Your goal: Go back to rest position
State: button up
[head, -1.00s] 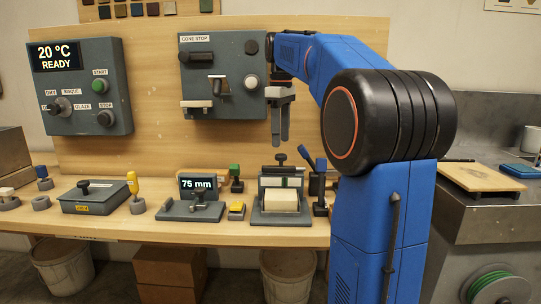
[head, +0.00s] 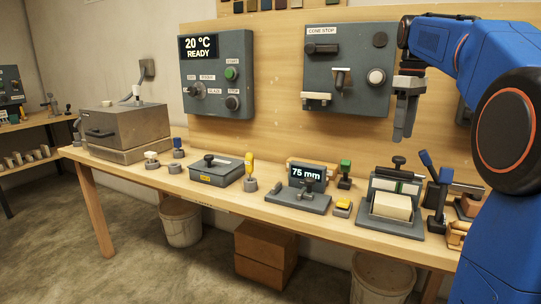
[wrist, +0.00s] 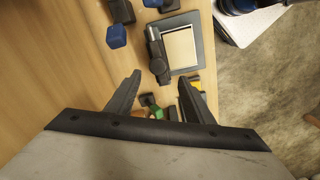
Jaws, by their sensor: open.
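My gripper (head: 405,118) hangs from my blue arm at the right of the head view, fingers pointing down, in front of the right side of the cone stop panel. It is above the bench and touches nothing there. In the wrist view my gripper (wrist: 157,97) shows two dark fingers spread apart with nothing held between them. Below them lie a small green-topped piece (wrist: 157,113) and the grey press with a cream block (wrist: 180,50). My arm is bent at the elbow at the right edge.
The wooden bench (head: 110,168) carries a grey box (head: 125,130), a dark lidded case (head: 215,172), a "75 mm" gauge (head: 305,180) and the press with its cream block (head: 392,205). Panels read "20 °C READY" (head: 215,80) and "CONE STOP" (head: 348,70). Floor (head: 70,270) at front left is clear.

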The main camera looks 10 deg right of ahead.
jog(key=s+a+f+m+t, duration=0.1)
jog(key=s+a+f+m, duration=0.1)
jog(key=s+a+f, duration=0.4)
jog(key=s+a+f+m+t, duration=0.2)
jog(key=s+a+f, duration=0.4)
jog(key=s+f, duration=0.6)
jog(key=s+a+f+m+t, duration=0.1)
jog(key=s+a+f+m, duration=0.1)
jog(key=s+a+f, duration=0.4)
jog(key=s+f, duration=0.4)
jog(key=f, duration=0.1)
jog(key=shift+f+m+t, duration=0.3)
jog(key=shift+f+t, duration=0.05)
jog(key=shift+t, duration=0.05)
jog(key=shift+s+a, duration=0.1)
